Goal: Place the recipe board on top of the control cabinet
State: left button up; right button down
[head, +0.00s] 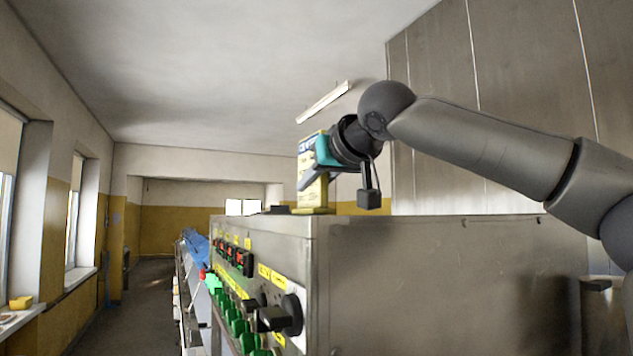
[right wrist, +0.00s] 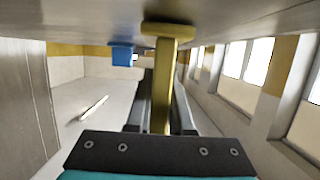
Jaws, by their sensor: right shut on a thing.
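The recipe board (head: 312,190) is a thin upright yellow panel with a blue top part and a flat yellow foot. My right gripper (head: 322,165) is shut on it from the right. The foot is at the top surface of the control cabinet (head: 420,275), near its front left edge, and looks to be touching it. The cabinet is a grey metal box with buttons and knobs on its front. The right wrist view looks inverted: the board (right wrist: 163,85) is edge-on between the fingers, with its foot against the cabinet top (right wrist: 80,18). My left gripper is not in view.
A low dark object (head: 277,209) lies on the cabinet top left of the board. A blue block (right wrist: 122,55) shows beyond the board in the wrist view. Black knobs (head: 285,315) stick out from the cabinet front. The cabinet top right of the board looks clear.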

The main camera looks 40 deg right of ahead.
jog(key=c, duration=1.2)
grip_release()
jog(key=shift+w+d+f, duration=0.1)
jog(key=shift+w, duration=0.1)
jog(key=shift+c, duration=0.2)
jog(key=shift+o, duration=0.7)
jog(key=shift+s, duration=0.1)
jog(key=o, duration=0.3)
jog(key=shift+s, duration=0.25)
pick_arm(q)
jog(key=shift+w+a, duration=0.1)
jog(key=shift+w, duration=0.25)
pick_arm(e)
jog(key=shift+w, duration=0.15)
pick_arm(q)
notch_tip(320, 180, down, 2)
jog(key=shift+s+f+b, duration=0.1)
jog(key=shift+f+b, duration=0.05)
jog(key=shift+b, duration=1.05)
pick_arm(e)
jog(key=v, duration=1.2)
